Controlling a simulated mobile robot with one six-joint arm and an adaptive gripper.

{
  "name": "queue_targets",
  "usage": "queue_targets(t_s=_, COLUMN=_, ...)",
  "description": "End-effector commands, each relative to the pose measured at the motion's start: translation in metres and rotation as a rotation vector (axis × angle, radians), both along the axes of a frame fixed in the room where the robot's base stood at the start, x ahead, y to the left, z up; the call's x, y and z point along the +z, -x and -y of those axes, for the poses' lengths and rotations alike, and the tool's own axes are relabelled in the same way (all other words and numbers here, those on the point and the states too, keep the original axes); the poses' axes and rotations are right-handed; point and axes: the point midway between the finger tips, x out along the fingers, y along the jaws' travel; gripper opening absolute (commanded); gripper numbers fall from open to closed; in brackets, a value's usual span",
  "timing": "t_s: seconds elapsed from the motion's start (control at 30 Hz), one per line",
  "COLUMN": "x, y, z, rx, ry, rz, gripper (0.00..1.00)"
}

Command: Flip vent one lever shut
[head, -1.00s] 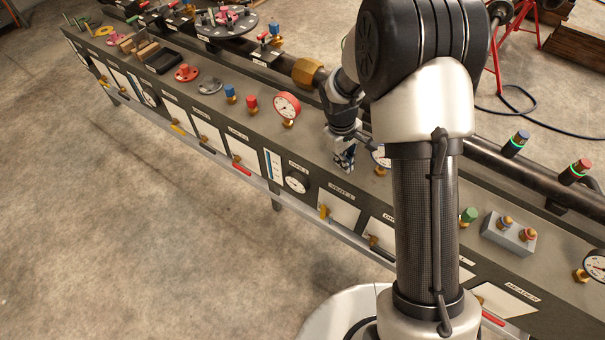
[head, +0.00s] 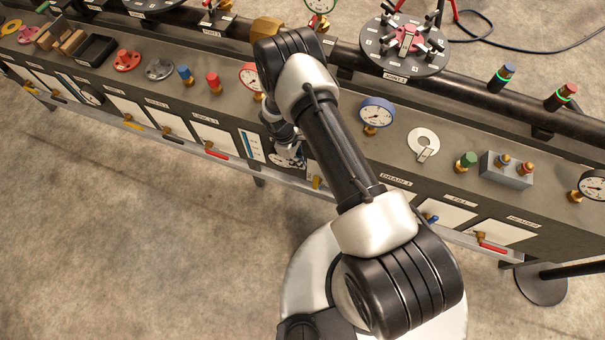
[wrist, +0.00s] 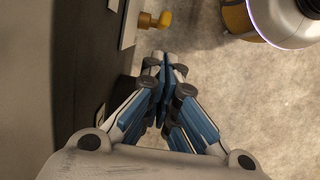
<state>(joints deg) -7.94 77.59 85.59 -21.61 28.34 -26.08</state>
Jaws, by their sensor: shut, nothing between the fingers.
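The vent one lever (head: 317,182) is a small yellow handle on the front face of the bench, just right of my gripper in the head view. My forearm hides its label and most of its white plate. In the wrist view the yellow lever (wrist: 165,18) sticks out on a brass stem from the white plate (wrist: 129,22), beyond my fingertips. My gripper (wrist: 165,62) is shut and empty, with a visible gap to the lever in that view. In the head view my gripper (head: 294,156) is in front of the panel near a black gauge and is partly hidden.
Other levers line the front panel: a red one (head: 216,154) to the left, a blue one (head: 432,219) and another red one (head: 492,248) to the right. A blue gauge (head: 376,113) stands on the bench top. The floor in front is open.

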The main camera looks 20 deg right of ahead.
Motion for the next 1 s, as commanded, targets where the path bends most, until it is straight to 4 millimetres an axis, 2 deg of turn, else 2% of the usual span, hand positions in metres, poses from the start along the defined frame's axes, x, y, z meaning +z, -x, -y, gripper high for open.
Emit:
queue_targets(t_s=0.13, x=-0.003, y=0.001, z=0.001, rx=-0.001, ry=0.000, rz=-0.001, gripper=0.00)
queue_targets(t_s=0.23, x=-0.013, y=0.002, z=0.003, rx=-0.001, ry=0.000, rz=-0.001, gripper=0.00)
queue_targets(t_s=0.5, x=-0.062, y=0.009, z=0.012, rx=-0.003, ry=0.000, rz=-0.002, gripper=0.00)
queue_targets(t_s=0.7, x=-0.088, y=0.013, z=0.017, rx=-0.002, ry=0.000, rz=0.000, gripper=0.00)
queue_targets(t_s=1.0, x=-0.097, y=0.014, z=0.020, rx=-0.001, ry=0.000, rz=0.000, gripper=0.00)
